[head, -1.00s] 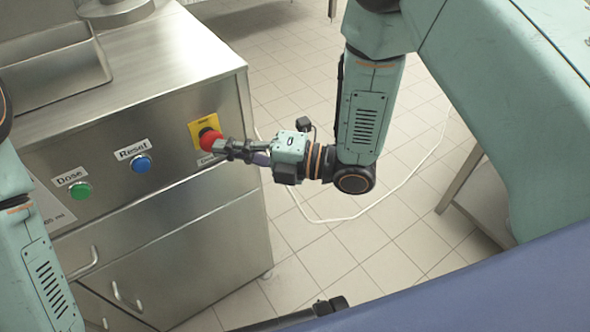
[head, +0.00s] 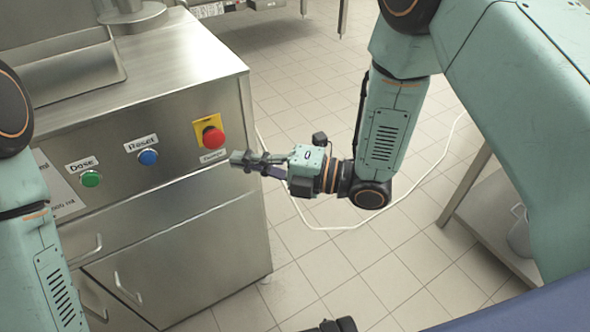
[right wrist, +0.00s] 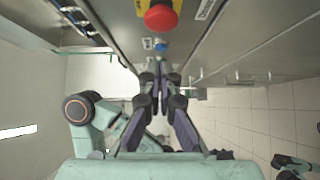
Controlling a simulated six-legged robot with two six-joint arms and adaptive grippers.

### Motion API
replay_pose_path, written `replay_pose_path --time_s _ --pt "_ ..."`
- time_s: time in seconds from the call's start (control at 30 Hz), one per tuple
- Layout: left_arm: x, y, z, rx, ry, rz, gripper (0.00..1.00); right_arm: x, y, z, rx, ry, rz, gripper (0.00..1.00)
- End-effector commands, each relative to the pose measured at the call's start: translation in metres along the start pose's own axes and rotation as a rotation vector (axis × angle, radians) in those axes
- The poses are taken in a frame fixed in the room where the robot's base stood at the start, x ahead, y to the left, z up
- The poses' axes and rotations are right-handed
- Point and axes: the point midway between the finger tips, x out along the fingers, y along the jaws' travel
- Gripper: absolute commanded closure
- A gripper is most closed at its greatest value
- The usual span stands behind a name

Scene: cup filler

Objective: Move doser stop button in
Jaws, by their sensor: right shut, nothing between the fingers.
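The doser stop button (head: 213,139) is a red mushroom knob on a yellow plate (head: 203,124), at the right end of the steel machine's front panel. It also shows at the top of the right wrist view (right wrist: 161,16). My right gripper (head: 238,158) is shut and empty. In the right wrist view the shut fingertips (right wrist: 158,72) lie below the button. My left arm shows at the left edge; its gripper is not seen.
A blue Reset button (head: 148,157) and a green Dose button (head: 91,178) sit left of the stop button on the same panel. Drawer and door handles (head: 127,287) stick out below. The floor right of the machine (head: 290,230) is open, with a white cable (head: 350,228) lying on it.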

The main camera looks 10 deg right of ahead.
Motion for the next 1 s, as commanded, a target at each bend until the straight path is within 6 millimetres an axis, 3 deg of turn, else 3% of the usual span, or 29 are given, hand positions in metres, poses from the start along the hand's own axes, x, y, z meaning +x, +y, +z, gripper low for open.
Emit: replay_pose_path --time_s 0.5,0.7,1.0 --pt "-0.012 0.0 0.0 0.0 0.001 0.0 0.63 -0.067 0.001 0.001 0.002 -0.004 0.001 1.0" --pt "-0.014 0.0 0.0 0.0 0.001 0.0 0.63 -0.081 0.0 -0.001 0.0 -0.001 0.0 1.0" --pt "-0.014 0.0 0.0 0.0 0.001 0.0 0.63 -0.084 0.0 -0.002 0.0 0.002 -0.001 1.0"
